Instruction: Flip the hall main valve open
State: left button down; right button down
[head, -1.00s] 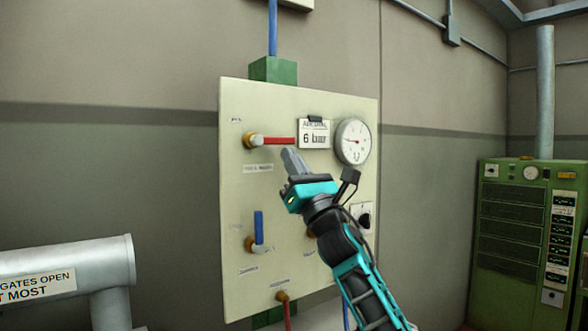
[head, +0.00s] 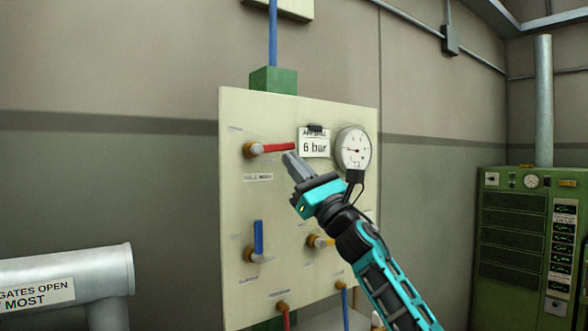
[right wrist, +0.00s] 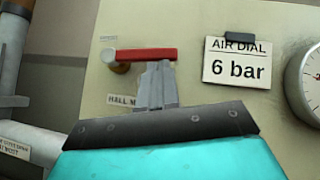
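The valve with the red handle (head: 277,148) is at the upper left of the pale panel (head: 290,225). Its handle lies level, pointing right from a brass hub. The label below it (right wrist: 122,100) starts "HALL M" in the right wrist view, where the red handle (right wrist: 148,54) also shows. My right gripper (head: 288,157) has its fingers together, with nothing seen between them. The fingertips (right wrist: 157,66) are just below the handle's right end; I cannot tell whether they touch it. My left gripper is out of view.
A "6 bar" card (head: 314,144) and a dial gauge (head: 353,148) are right of the handle. Lower are a blue handle (head: 258,237) pointing up and a yellow handle (head: 325,243). A grey pipe (head: 65,280) is at left and a green cabinet (head: 525,240) at right.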

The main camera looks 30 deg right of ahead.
notch_tip(320, 180, up, 2)
jog(key=n+g+y, duration=0.2)
jog(key=n+y, duration=0.1)
jog(key=shift+d+n, duration=0.15)
jog(key=shift+n, duration=0.15)
jog(key=shift+d+r+n+g+y, duration=0.1)
jog(key=shift+r+n+g+y, duration=0.25)
jog(key=shift+n, duration=0.35)
jog(key=r+n+g+y, duration=0.1)
jog(key=r+n, duration=0.1)
jog(key=a+r+n+g+y, duration=0.1)
jog(key=n+g, duration=0.1)
jog(key=a+r+n+g+y, duration=0.1)
jog(key=r+n, duration=0.1)
jog(key=shift+s+a+r+g+p, duration=0.1)
jog(key=shift+a+r+g+p, duration=0.05)
jog(key=shift+r+g+p, duration=0.2)
jog(key=b+v, duration=0.4)
jog(key=v, duration=0.9)
